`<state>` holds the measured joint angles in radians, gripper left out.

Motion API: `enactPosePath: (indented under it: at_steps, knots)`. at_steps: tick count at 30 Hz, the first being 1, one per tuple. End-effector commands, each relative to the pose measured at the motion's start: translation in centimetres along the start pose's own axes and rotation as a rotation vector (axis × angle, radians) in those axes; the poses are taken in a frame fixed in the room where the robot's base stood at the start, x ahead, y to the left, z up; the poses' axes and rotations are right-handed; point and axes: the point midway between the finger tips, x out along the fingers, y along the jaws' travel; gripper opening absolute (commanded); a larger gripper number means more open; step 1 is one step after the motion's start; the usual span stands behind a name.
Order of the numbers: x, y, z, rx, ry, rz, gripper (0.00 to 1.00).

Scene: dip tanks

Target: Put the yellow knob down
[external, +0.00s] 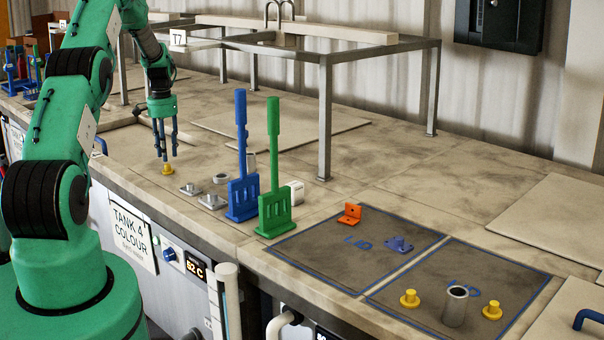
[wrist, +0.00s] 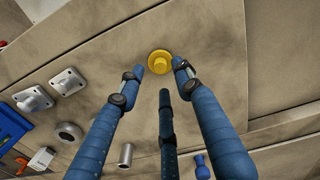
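The yellow knob (external: 167,169) sits upright on the worktop, near its front edge at the left, below my gripper (external: 168,154). In the wrist view the knob (wrist: 159,62) lies just beyond the fingertips of my gripper (wrist: 158,76). The three blue fingers are spread, with visible gaps between them and the knob. My gripper looks open and holds nothing. In the external view one fingertip overlaps the knob's top edge, so I cannot tell whether it touches.
Grey metal flanges (external: 190,189) and a ring (external: 220,178) are right of the knob. A metal frame (external: 325,115) rises behind. Two dark mats (external: 320,262) bear small parts. Bare worktop lies behind the knob.

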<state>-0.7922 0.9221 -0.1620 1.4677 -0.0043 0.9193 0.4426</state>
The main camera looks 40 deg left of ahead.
Motion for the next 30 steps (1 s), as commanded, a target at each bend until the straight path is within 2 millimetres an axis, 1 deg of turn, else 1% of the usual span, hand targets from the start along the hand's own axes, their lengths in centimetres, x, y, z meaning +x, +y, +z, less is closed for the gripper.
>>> enactPosePath:
  at_steps: [3, 9, 12, 15, 21, 30]
  knots:
    - [-2.1, -0.1, -0.1, 0.0, 0.004, -0.002, 0.35]
    - [-5.3, -0.1, -0.1, 0.0, 0.003, -0.001, 0.35]
    - [-6.6, -0.1, -0.1, 0.0, 0.002, -0.001, 0.35]
    - [-7.6, -0.1, -0.1, 0.0, 0.002, -0.001, 0.35]
    - [-8.4, 0.0, 0.0, 0.0, 0.001, 0.0, 0.35]
    - [-8.5, 0.0, 0.0, 0.0, 0.001, 0.0, 0.35]
